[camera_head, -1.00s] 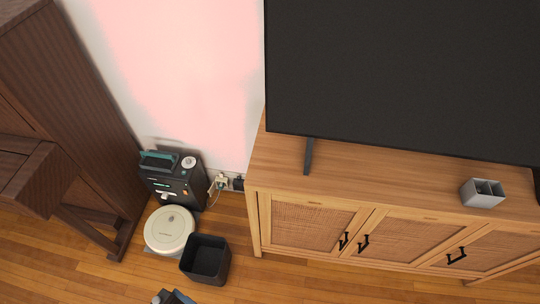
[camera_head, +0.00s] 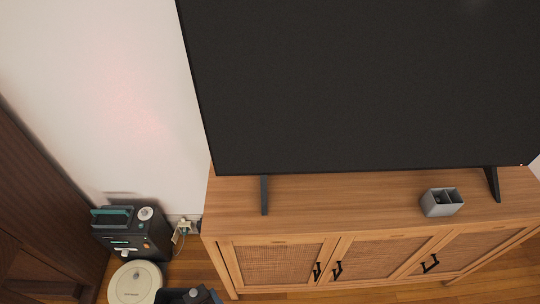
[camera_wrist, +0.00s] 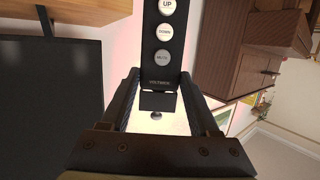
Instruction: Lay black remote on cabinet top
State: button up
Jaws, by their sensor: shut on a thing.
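The black remote (camera_wrist: 163,45) has round light buttons marked UP, DOWN and MUTE. It sits between the fingers of my gripper (camera_wrist: 158,82) in the wrist view, and the gripper is shut on it. The remote's far end runs out of the top of that view. A wooden surface with a dark TV foot also shows at the upper left of the wrist view (camera_wrist: 90,10). The remote cannot be made out in the head view.
A large TV (camera_head: 350,85) stands on the cabinet on two dark feet (camera_head: 265,195). A grey divided holder (camera_head: 441,202) stands towards the right. A black device (camera_head: 135,238) and a round robot vacuum (camera_head: 135,284) are on the floor left of the cabinet.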

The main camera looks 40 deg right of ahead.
aim_at(356, 213)
jog(key=z, duration=1.15)
jog(key=i, duration=1)
